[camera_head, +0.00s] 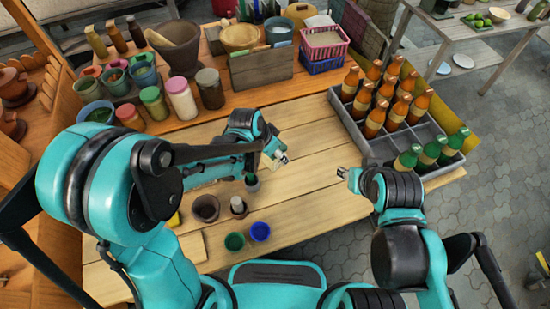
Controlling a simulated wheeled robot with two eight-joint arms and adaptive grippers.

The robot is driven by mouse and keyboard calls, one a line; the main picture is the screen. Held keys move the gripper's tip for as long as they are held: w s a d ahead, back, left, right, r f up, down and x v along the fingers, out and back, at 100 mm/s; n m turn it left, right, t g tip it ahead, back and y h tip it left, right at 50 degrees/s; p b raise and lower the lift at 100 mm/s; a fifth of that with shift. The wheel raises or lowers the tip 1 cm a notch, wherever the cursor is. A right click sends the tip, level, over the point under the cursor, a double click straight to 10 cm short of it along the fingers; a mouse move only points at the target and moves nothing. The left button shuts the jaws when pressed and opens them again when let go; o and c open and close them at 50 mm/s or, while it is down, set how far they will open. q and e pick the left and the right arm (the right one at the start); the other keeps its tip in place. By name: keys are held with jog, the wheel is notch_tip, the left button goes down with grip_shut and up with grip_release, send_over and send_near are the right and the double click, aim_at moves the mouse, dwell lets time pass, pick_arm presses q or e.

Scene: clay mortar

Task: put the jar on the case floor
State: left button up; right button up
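The grey case (348,128) stands at the right of the wooden table, with several orange bottles (375,123) in its back cells and green-capped bottles (432,150) at its right front. Some cells between them look empty. Several lidded jars stand at the left back: a green-lidded one (155,103), a pink-lidded one (181,99) and a dark one (210,89). I cannot tell which jar is meant. My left gripper (281,159) is over the middle of the table, apart from the case. My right gripper (344,173) is left of the case's front corner. Both look empty; their finger gaps are unclear.
A brown cup (206,208), a small white-topped item (238,206), a green cup (235,242) and a blue cup (260,231) stand near the front edge. A mortar (176,46), a wooden box (261,71) and a pink basket (323,45) line the back. The table middle is clear.

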pick_arm(q)
jog(key=shift+w+a+f, duration=0.2)
jog(key=shift+w+f, duration=0.35)
jog(key=shift+w, duration=0.35)
jog(key=shift+f, duration=0.2)
notch_tip(320, 180, down, 4)
jog(key=shift+r+b, duration=0.1)
jog(key=shift+b, duration=1.1)
jog(key=shift+r, duration=0.1)
jog(key=shift+f, duration=0.25)
jog(key=o, duration=1.4)
jog(key=shift+r, duration=0.1)
jog(key=shift+c, duration=0.2)
